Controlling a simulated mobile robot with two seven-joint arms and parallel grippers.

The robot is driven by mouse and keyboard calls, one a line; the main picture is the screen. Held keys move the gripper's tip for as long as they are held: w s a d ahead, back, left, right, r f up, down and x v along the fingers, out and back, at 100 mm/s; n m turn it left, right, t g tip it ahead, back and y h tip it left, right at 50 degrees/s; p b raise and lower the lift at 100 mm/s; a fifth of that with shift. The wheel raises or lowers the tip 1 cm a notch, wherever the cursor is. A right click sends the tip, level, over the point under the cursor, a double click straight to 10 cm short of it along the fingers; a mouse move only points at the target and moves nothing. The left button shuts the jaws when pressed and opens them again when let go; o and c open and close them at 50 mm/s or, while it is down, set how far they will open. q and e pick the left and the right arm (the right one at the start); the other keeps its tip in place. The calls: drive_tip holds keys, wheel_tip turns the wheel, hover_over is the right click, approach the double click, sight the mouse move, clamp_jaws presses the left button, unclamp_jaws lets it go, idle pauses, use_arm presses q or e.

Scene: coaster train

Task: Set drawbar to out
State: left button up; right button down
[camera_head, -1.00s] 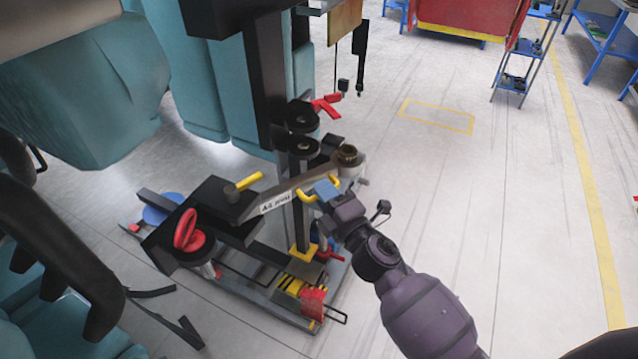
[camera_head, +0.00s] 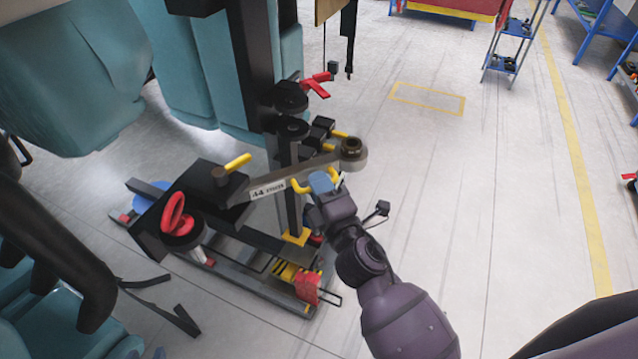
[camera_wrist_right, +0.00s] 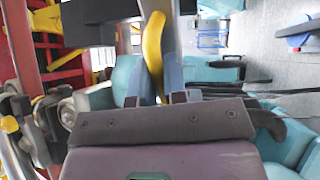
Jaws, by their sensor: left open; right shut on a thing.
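The drawbar (camera_head: 275,185) is a long grey-brown bar with a white label marked "A4". It runs from a black block (camera_head: 218,183) with a yellow lever on the left to a round ring end (camera_head: 350,149) on the right, past the black post. A yellow handle (camera_head: 298,186) sits along the bar's near side. My right gripper (camera_head: 318,183) is shut on this handle. In the right wrist view the yellow handle (camera_wrist_right: 153,50) stands between the two blue-grey fingers. My left gripper is not visible in either view.
A red handwheel (camera_head: 176,222) is at left of the coupling frame. Red and yellow parts (camera_head: 306,288) sit low at its front. Teal seats (camera_head: 190,60) stand behind and to the left. The floor right of the ring end is clear.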

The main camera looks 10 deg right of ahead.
drive_tip(key=c, duration=1.2)
unclamp_jaws()
drive_tip(key=shift+b+v, duration=1.3)
drive_tip(key=shift+v, duration=4.1)
